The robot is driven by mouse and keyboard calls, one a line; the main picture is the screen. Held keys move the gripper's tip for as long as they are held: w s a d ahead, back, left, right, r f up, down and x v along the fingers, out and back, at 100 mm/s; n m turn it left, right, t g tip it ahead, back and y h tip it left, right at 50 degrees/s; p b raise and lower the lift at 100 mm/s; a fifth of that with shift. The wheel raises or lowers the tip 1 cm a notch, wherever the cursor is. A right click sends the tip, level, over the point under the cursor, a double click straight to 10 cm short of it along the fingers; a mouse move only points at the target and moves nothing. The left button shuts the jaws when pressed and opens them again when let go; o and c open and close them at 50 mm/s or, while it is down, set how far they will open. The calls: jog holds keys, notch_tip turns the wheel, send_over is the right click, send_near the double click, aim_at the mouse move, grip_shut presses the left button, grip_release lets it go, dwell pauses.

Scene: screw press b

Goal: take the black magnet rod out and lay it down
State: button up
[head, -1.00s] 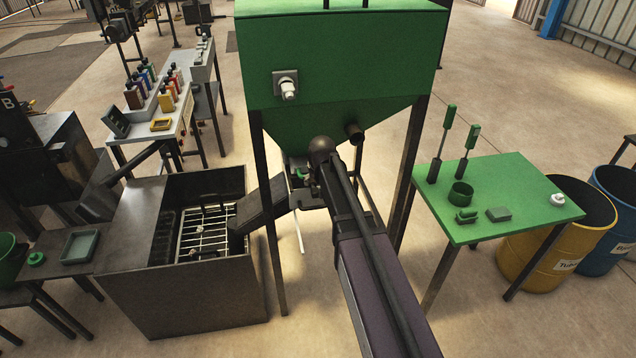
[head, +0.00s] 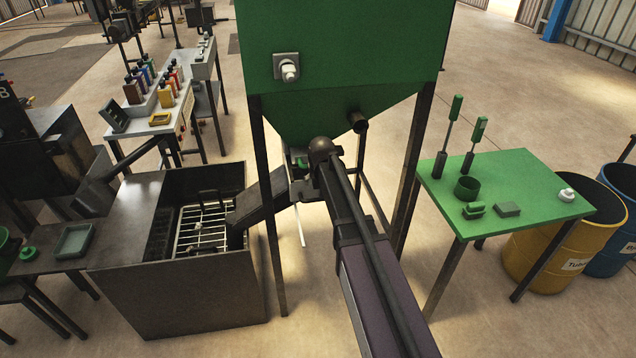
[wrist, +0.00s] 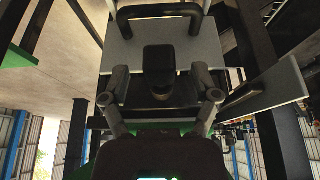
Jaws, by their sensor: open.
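In the wrist view my gripper (wrist: 160,90) is open, with one finger on each side of a dark block with a rounded top (wrist: 158,68). This block stands out in front of a grey plate (wrist: 205,45). It may be the end of the black magnet rod, but I cannot tell for sure. No contact between fingers and block is clear. A dark bar handle (wrist: 160,12) is on the plate above it. In the head view my arm reaches under the green hopper (head: 340,70) and hides the gripper and most of that spot.
A dark chute (head: 258,203) slopes into a dark box (head: 195,295) with a grate (head: 203,232) at left. Dark hopper legs (head: 268,210) stand close around my arm.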

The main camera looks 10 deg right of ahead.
jog(key=shift+f, duration=0.15)
grip_shut()
dwell(0.5)
